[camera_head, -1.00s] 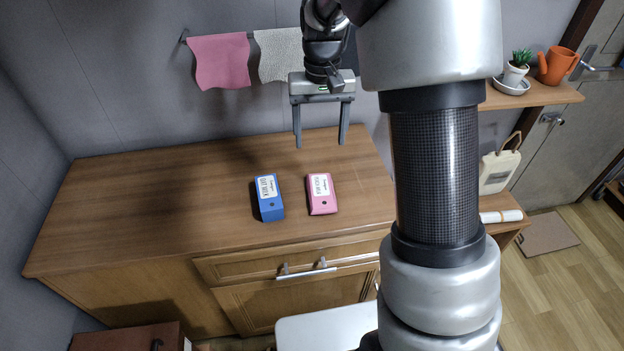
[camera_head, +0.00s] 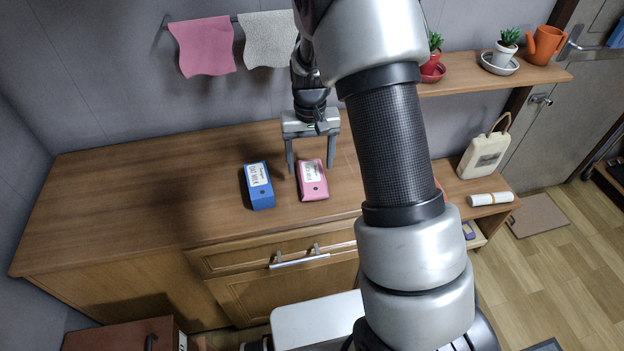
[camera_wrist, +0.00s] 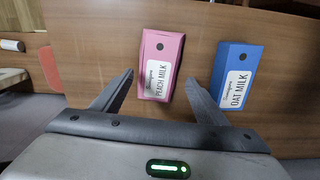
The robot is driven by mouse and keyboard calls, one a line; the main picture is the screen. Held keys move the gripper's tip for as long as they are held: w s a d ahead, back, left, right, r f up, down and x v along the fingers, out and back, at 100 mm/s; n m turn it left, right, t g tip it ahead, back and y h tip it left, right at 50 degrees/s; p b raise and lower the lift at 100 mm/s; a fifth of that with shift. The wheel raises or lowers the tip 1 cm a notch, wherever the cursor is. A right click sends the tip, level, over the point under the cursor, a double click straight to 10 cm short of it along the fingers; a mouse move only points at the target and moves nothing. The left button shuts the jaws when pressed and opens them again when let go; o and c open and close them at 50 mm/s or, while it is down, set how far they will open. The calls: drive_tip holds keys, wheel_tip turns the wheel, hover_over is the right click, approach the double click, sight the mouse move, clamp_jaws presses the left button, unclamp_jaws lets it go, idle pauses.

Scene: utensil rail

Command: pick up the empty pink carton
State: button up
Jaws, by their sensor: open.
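The pink carton (camera_head: 313,180) lies on the wooden counter. Its white label reads "PEACH MILK" in the wrist view (camera_wrist: 161,62). My gripper (camera_head: 310,170) is open, with its fingers pointing down at the far end of the pink carton. In the wrist view the gripper's fingertips (camera_wrist: 159,78) show on either side of the carton's near end, and nothing is held. I cannot tell how high the fingertips are above the counter. A blue carton (camera_head: 260,187) labelled "OAT MILK" lies just left of the pink one. In the wrist view the blue carton (camera_wrist: 237,72) is close to the right finger.
The wooden counter (camera_head: 130,200) is bare to the left of the cartons. A pink cloth (camera_head: 203,46) and a grey cloth (camera_head: 267,38) hang from a wall rail behind. A shelf (camera_head: 480,84) with potted plants and an orange watering can (camera_head: 545,45) is at the right.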

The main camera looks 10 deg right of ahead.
sight(312, 176)
wheel_tip(312, 176, down, 4)
drive_tip(key=shift+s+d+f, duration=0.1)
drive_tip(key=shift+d, duration=0.05)
drive_tip(key=c, duration=1.1)
wheel_tip(312, 176, up, 10)
drive_tip(key=shift+p, duration=0.4)
